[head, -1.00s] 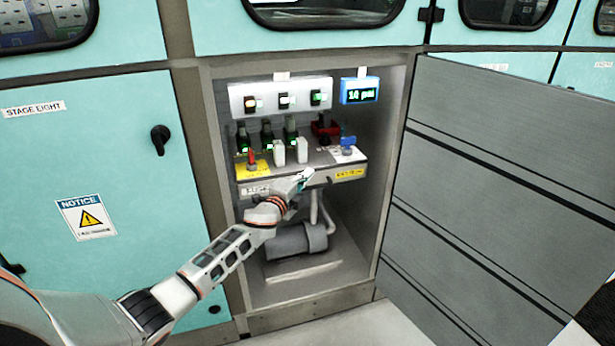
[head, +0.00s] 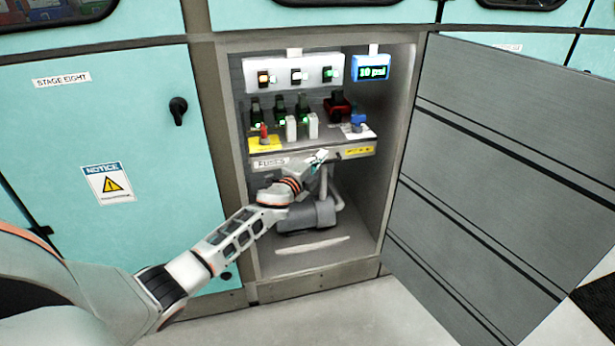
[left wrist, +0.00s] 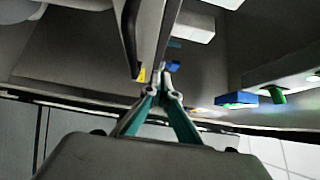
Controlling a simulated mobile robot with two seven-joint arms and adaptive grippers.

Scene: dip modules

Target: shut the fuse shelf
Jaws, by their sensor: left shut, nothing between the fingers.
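The fuse shelf (head: 329,156) is a grey shelf with a FUSES label on its front edge, inside the open cabinet. Several green-lit fuse units, a red knob, two white blocks and a blue valve sit on or just behind it. My left gripper (head: 320,159) is shut and empty at the middle of the shelf's front edge. Whether it touches the edge, and how far the shelf stands out, I cannot tell. In the left wrist view the closed fingers (left wrist: 163,76) point in among grey surfaces. My right gripper is not in view.
The grey cabinet door (head: 510,150) stands open on the right. A grey motor-like cylinder (head: 305,216) with pipes lies below the shelf. A switch panel (head: 293,76) and a blue display (head: 370,67) reading about 10 psi are above. A teal closed panel (head: 95,160) is left.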

